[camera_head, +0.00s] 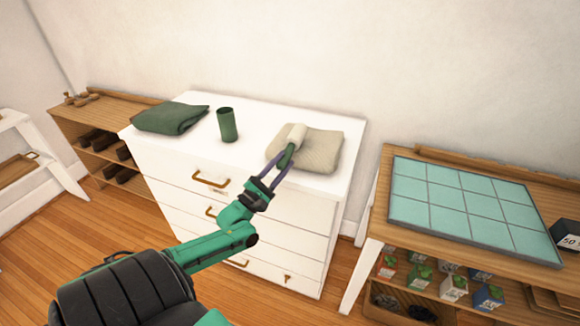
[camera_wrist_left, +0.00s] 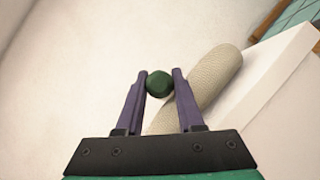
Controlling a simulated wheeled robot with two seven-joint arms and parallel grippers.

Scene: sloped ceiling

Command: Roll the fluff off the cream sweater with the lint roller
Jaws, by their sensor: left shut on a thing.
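The cream sweater (camera_head: 318,152) lies folded on the right part of the white dresser top. My left gripper (camera_head: 281,167) is shut on the green handle of the lint roller (camera_head: 297,135). The roller's pale head is over the sweater's left part; I cannot tell whether it touches. In the left wrist view the dark green handle end (camera_wrist_left: 159,83) sits between the purple fingers, with the sweater (camera_wrist_left: 212,80) behind to the right. I see no fluff on the sweater at this size. My right gripper is not in view.
A folded dark green garment (camera_head: 170,118) and a green cylinder (camera_head: 227,125) stand on the dresser (camera_head: 190,155), left of the sweater. A wooden table with a tiled teal mat (camera_head: 470,207) is at right. A wooden shelf (camera_head: 100,115) holds shoes at left.

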